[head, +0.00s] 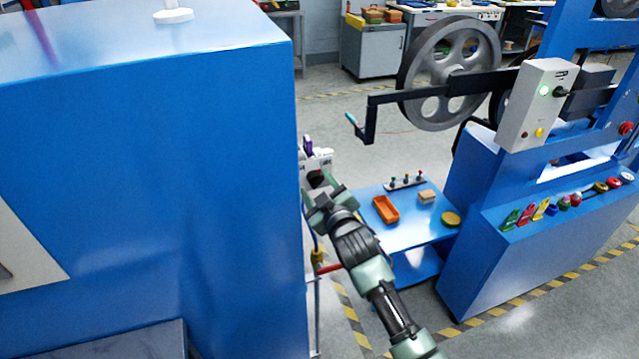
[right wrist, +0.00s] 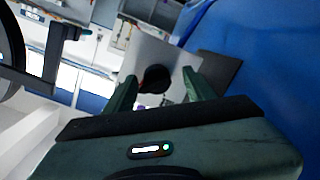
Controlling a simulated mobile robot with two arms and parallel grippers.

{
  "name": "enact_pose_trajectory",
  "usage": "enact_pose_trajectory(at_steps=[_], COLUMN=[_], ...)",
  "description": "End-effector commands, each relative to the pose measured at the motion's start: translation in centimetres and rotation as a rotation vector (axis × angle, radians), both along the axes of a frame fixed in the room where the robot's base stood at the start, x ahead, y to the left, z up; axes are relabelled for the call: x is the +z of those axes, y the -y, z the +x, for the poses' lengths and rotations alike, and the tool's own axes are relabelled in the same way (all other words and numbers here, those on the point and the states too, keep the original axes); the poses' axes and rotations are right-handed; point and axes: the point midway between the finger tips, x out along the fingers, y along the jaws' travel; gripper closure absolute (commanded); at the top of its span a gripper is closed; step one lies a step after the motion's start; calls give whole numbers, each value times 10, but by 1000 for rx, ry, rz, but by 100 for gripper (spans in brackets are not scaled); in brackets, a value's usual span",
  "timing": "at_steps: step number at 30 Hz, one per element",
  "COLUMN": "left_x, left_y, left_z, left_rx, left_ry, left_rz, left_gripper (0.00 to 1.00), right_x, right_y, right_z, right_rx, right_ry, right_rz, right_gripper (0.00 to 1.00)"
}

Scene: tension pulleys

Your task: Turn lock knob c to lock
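A black knob (head: 316,178) sits on a small white panel (head: 318,162) beside the big blue cabinet, and I cannot read which letter marks it. In the right wrist view the black knob (right wrist: 154,78) stands in front of a pale plate (right wrist: 165,55). My right gripper (head: 322,191) is at this knob. In the wrist view its two green fingers (right wrist: 160,88) are spread, one on each side of the knob, with gaps visible, so it is open. My left gripper is not in view.
The large blue cabinet (head: 150,130) fills the left side, close to my right gripper. A blue cart (head: 410,235) with an orange tray (head: 385,209) stands to the right. Beyond it is a blue machine (head: 500,250) with a large grey wheel (head: 440,102).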

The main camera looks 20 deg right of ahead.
Motion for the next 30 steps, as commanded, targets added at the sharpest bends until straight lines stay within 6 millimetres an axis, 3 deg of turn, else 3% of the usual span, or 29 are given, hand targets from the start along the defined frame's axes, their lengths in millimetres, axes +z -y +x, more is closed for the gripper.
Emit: enact_pose_trajectory(at_steps=[17, 30], left_x=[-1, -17], left_y=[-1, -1], left_z=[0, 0], left_rx=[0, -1], left_ry=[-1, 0], left_rz=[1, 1], left_gripper=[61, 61], right_x=[3, 7], right_y=[3, 5], right_z=[-2, -65], right_rx=[-5, -3], right_ry=[7, 4], right_rz=[-3, -2], right_gripper=[45, 45])
